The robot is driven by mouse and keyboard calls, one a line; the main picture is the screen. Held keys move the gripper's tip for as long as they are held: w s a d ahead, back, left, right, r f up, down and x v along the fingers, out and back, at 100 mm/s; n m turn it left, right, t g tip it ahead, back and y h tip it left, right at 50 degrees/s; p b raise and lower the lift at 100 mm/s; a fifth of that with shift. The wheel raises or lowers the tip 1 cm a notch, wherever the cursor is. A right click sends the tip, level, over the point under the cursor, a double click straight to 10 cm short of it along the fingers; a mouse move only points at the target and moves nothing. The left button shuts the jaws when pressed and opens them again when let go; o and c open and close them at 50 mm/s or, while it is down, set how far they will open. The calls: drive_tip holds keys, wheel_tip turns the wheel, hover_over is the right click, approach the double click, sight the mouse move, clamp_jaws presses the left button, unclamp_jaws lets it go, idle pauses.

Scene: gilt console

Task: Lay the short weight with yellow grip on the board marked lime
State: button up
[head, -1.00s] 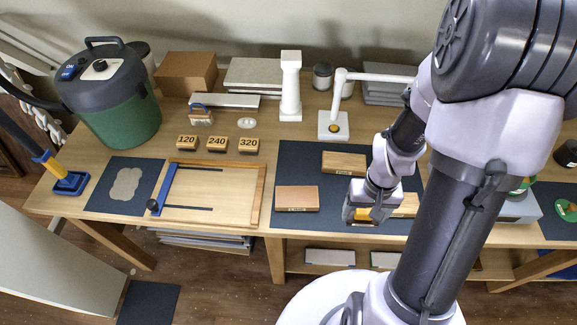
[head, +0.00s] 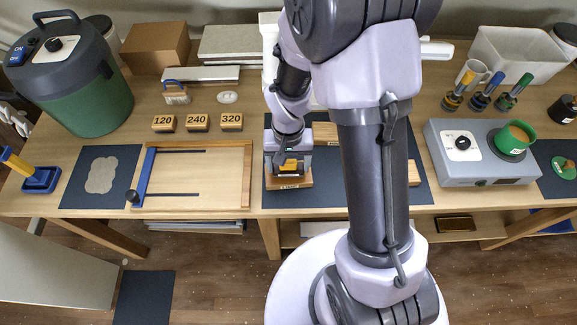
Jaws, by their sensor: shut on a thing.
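My gripper (head: 289,160) points down over the front-left wooden board (head: 303,181) on the dark mat. It is shut on the weight with yellow grip (head: 291,169), a small dark and yellow piece mostly hidden by the fingers. The weight is at or just above this board; I cannot tell whether it touches. A second board (head: 325,130) lies behind, and a third board (head: 414,173) shows at the right, partly hidden by my arm. The board labels are too small to read, so I cannot tell which is lime.
A grey hot plate (head: 463,170) with a green pot (head: 515,139) stands right of the mat. Tools with yellow, blue and green handles (head: 486,92) stand behind it. A wooden frame (head: 198,180) lies left of the mat, with numbered blocks (head: 197,122) behind.

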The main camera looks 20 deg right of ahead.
drive_tip(key=shift+f, duration=0.25)
drive_tip(key=shift+f, duration=0.2)
drive_tip(key=o, duration=1.5)
drive_tip(key=shift+o, duration=0.2)
